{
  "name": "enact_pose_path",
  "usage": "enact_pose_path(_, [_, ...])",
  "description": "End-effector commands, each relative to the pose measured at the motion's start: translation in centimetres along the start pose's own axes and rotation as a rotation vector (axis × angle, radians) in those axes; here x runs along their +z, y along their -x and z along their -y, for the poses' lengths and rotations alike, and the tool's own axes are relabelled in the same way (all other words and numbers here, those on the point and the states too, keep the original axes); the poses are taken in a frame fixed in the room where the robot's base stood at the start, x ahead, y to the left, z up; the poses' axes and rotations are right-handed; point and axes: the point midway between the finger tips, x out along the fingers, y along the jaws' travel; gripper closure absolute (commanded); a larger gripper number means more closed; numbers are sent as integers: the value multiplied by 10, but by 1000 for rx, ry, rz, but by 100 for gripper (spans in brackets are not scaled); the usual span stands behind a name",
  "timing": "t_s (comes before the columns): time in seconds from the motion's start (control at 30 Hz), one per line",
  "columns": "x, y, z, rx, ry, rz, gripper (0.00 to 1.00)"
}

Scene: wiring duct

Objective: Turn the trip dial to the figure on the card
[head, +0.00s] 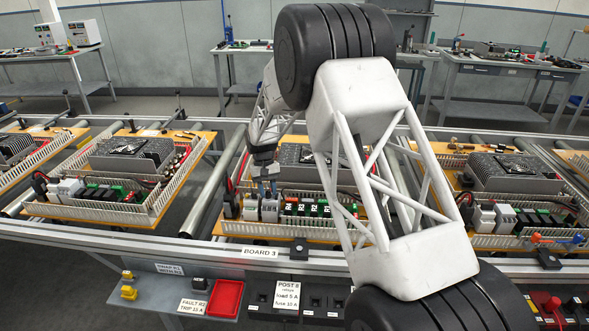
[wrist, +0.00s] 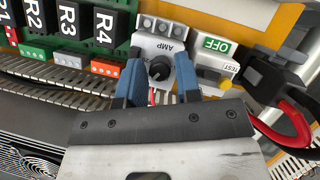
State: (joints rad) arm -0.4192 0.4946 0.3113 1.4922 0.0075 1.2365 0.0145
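The trip dial (wrist: 160,69) is a black round knob on a light grey module (wrist: 158,46) marked AMP in the wrist view. Its scale is mostly hidden and its setting is too small to read. My gripper (wrist: 159,62) has its two blue fingers apart, one on each side of the dial; a gap shows beside the knob, so it is open. In the head view my gripper (head: 267,187) points down over the modules at the left of board 3. The card (head: 193,307), on the grey shelf in front, appears to read TRIP 15 A.
A module with a green OFF label and yellow TEST button (wrist: 213,80) sits right beside the dial's module. Black relays (wrist: 103,27) stand on the other side. Thick red and black leads (wrist: 285,95) run close by. A red tray (head: 225,298) lies on the shelf.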

Motion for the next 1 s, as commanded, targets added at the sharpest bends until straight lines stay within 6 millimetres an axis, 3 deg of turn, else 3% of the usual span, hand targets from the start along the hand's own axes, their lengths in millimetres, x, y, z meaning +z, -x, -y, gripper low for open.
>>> enact_pose_path(0.7, [1, 0, 3, 192, 462, 0, 68])
enact_pose_path(1.0, [2, 37, 9, 191, 461, -2, 68])
